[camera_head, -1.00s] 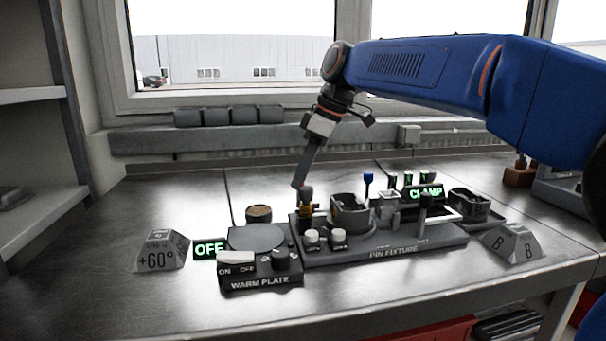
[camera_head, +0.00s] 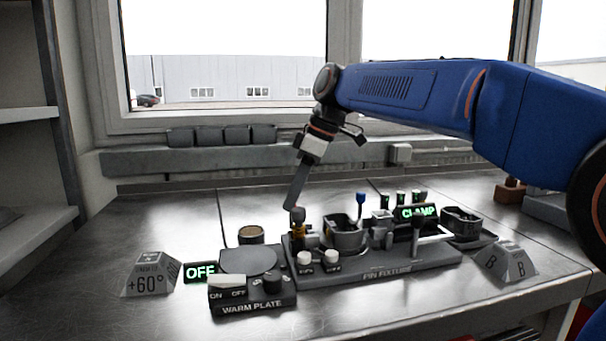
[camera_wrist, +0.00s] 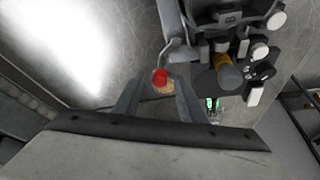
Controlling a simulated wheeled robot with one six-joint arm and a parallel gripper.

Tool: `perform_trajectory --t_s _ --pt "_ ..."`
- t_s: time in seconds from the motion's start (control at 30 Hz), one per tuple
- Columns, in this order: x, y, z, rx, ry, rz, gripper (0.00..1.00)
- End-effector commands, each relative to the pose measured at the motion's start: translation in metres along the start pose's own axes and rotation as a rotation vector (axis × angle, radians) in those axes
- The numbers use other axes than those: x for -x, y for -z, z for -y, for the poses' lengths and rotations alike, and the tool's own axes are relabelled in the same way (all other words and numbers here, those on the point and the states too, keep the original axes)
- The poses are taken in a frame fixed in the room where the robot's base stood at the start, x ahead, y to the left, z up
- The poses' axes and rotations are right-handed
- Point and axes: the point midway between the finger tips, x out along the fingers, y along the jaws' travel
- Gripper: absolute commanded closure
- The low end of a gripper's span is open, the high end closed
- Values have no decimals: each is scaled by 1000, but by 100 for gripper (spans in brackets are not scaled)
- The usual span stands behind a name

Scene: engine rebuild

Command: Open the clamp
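The pin fixture (camera_head: 385,273) stands on the metal bench, with a lit green sign (camera_head: 418,212) reading CLAMP at its back right. My gripper (camera_head: 291,206) points down at the fixture's left end, close to a brass-coloured post (camera_head: 298,230) with a dark top; the post also shows in the wrist view (camera_wrist: 224,66). In the wrist view, my gripper (camera_wrist: 158,92) has its two fingers spread apart. A red knob (camera_wrist: 160,75) by a bent grey rod (camera_wrist: 172,50) lies between and slightly beyond the fingertips. I cannot tell whether a finger touches it. The red knob is not visible in the head view.
The warm plate (camera_head: 248,260), with its OFF sign (camera_head: 200,272), is left of the fixture. A round cup (camera_head: 251,234) stands behind it. A +60° block (camera_head: 150,275) is at left and a B block (camera_head: 508,262) at right. The front bench strip is clear.

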Motion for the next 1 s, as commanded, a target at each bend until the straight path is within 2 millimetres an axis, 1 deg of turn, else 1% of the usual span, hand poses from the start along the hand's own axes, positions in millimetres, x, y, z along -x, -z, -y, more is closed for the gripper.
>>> perform_trajectory --t_s 0.17,0.7,0.9,1.0 --pt "23 0 -1 0 -3 -2 63" --pt "129 0 -1 -1 -3 -1 63" --pt "157 0 -1 -1 -2 -1 63" --pt "165 0 -1 -1 0 -1 63"
